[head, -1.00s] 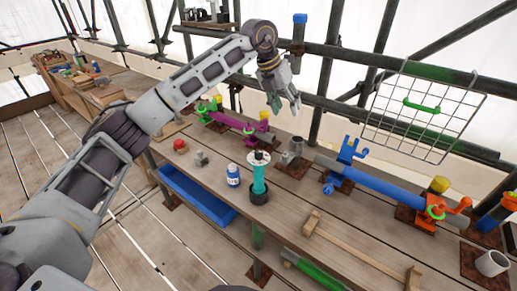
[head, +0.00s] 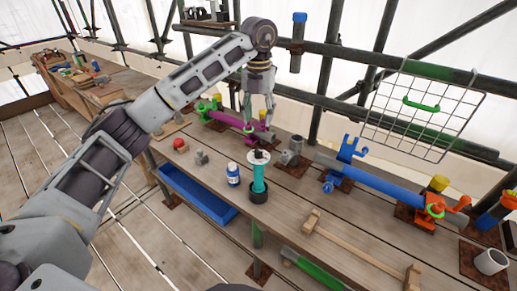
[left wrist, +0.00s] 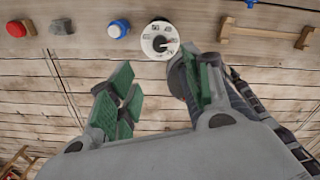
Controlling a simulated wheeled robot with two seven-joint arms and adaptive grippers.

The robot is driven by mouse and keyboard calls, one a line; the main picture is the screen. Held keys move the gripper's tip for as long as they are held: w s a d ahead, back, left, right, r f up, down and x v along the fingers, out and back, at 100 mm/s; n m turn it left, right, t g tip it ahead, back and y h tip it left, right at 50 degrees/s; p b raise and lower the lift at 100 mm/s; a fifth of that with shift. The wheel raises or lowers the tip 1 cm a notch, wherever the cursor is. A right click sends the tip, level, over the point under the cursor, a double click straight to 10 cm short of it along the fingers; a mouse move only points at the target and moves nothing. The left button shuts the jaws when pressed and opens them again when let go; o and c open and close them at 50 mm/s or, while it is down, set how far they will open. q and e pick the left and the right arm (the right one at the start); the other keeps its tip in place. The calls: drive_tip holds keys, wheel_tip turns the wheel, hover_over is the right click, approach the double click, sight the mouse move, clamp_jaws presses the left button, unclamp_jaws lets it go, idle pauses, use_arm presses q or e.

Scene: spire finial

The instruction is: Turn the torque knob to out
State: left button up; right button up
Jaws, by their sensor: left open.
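The torque knob is a white round dial with dark number marks, seen from above in the left wrist view (left wrist: 159,41). In the head view it is the pale disc (head: 258,157) on top of an upright teal-bodied tool (head: 259,180) with a black base, standing on the bench. A dark pointer or slot shows near the dial's centre. My left gripper (head: 258,122) hangs above and a little behind the knob, fingers pointing down, apart from it. In the left wrist view the green-padded jaws (left wrist: 158,90) are spread and empty. My right gripper is not in view.
A blue-capped white bottle (head: 233,174) stands left of the tool. A grey block (head: 201,157) and a red knob (head: 179,144) lie farther left. A metal cup (head: 296,145), purple clamp (head: 258,136) and blue tube (head: 370,182) are close by. A wooden piece (head: 360,246) lies front right.

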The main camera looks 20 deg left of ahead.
sight(258, 150)
use_arm(q)
drive_tip(key=shift+f, duration=0.1)
drive_tip(key=shift+f+p, duration=1.05)
drive_tip(key=shift+f, duration=5.75)
drive_tip(key=c, duration=1.1)
drive_tip(key=shift+o, duration=0.2)
